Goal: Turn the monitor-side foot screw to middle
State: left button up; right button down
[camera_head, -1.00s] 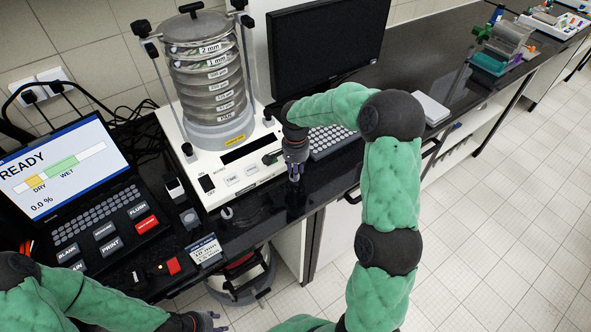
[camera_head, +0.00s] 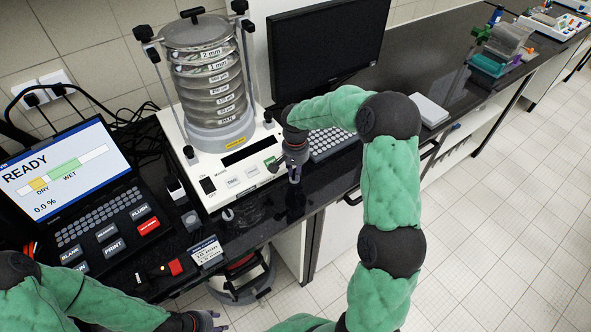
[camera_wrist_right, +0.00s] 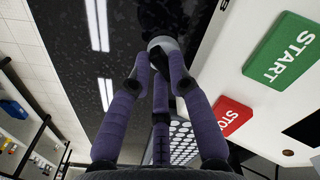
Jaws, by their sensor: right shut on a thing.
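The white sieve shaker (camera_head: 225,172) with its stack of clear sieves stands on the black bench. My right gripper (camera_head: 294,176) is at its front right corner, on the monitor side, pointing down. In the right wrist view the right gripper's purple fingers (camera_wrist_right: 160,65) are closed around the foot screw (camera_wrist_right: 163,44), a round grey knob at the shaker's edge. The fingers cover much of the knob, so its turn position cannot be read. In the head view this screw is hidden by the gripper. My left gripper (camera_head: 212,321) is low in the picture, away from the shaker, its fingers apart and empty.
Close to the right fingers are the green START button (camera_wrist_right: 288,47) and red STOP button (camera_wrist_right: 224,117). The monitor (camera_head: 325,45) and keyboard (camera_head: 333,143) stand to the right. A READY laptop (camera_head: 75,185) and a small label sign (camera_head: 206,252) are at the left.

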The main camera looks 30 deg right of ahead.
jog(key=n+p, duration=0.1)
jog(key=n, duration=0.3)
jog(key=shift+w+r+n+p, duration=0.1)
jog(key=shift+r+n+p, duration=0.05)
jog(key=shift+n+p, duration=0.2)
jog(key=shift+w+d+n+p, duration=0.1)
jog(key=shift+n+p, duration=0.75)
jog(key=shift+n, duration=1.3)
jog(key=c, duration=1.4)
grip_release()
notch_tip(320, 180, up, 12)
jog(key=shift+f, duration=0.1)
